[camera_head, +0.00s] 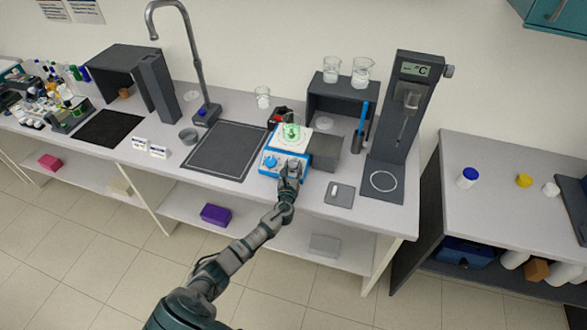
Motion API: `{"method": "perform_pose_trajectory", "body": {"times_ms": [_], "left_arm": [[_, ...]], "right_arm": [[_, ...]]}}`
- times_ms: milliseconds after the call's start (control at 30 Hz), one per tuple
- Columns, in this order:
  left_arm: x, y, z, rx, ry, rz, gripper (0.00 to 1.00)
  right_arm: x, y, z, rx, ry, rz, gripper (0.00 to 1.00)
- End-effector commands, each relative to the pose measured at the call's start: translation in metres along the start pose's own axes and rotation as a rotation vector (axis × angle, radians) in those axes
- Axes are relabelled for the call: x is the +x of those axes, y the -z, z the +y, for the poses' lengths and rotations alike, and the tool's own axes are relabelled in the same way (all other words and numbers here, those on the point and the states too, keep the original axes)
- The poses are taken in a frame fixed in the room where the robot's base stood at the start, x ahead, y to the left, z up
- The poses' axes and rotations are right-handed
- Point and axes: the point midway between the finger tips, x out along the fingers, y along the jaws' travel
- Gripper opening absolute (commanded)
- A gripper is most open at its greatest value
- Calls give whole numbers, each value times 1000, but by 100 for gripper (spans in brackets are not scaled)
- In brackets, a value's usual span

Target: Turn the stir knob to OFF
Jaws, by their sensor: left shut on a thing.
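The hotplate stirrer (267,167) is a small blue and white unit near the front edge of the bench. A flask with green liquid (291,132) stands on its top plate. A blue knob (270,160) shows on the left of its front. My left gripper (289,170) is at the right part of that front, shut on what appears to be the stir knob. The gripper hides that knob, so its marking and angle cannot be read. My right gripper is not in view.
A dark grey block (325,152) stands close to the right of the stirrer. A dark tray (228,150) lies to its left. A tall unit with a °C display (395,120) stands farther right. A small grey pad (340,195) lies near the front edge.

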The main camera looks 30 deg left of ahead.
Motion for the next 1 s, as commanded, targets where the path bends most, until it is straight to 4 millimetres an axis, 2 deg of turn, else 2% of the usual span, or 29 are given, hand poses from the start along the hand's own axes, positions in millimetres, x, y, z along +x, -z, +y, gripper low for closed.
{"method": "perform_pose_trajectory", "body": {"times_ms": [200, 667, 700, 767, 1000], "left_arm": [[1, -5, 1, 1, -2, -8, 6], [2, -6, 1, -1, -3, -10, 6], [2, -6, 1, 0, -3, -10, 51], [2, -5, 1, 0, -3, -8, 66], [1, -2, 0, 0, 0, -4, 66]], "right_arm": [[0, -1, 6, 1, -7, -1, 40], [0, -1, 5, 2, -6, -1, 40], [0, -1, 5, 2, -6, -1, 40], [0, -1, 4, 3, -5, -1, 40], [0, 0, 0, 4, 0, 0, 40]]}}
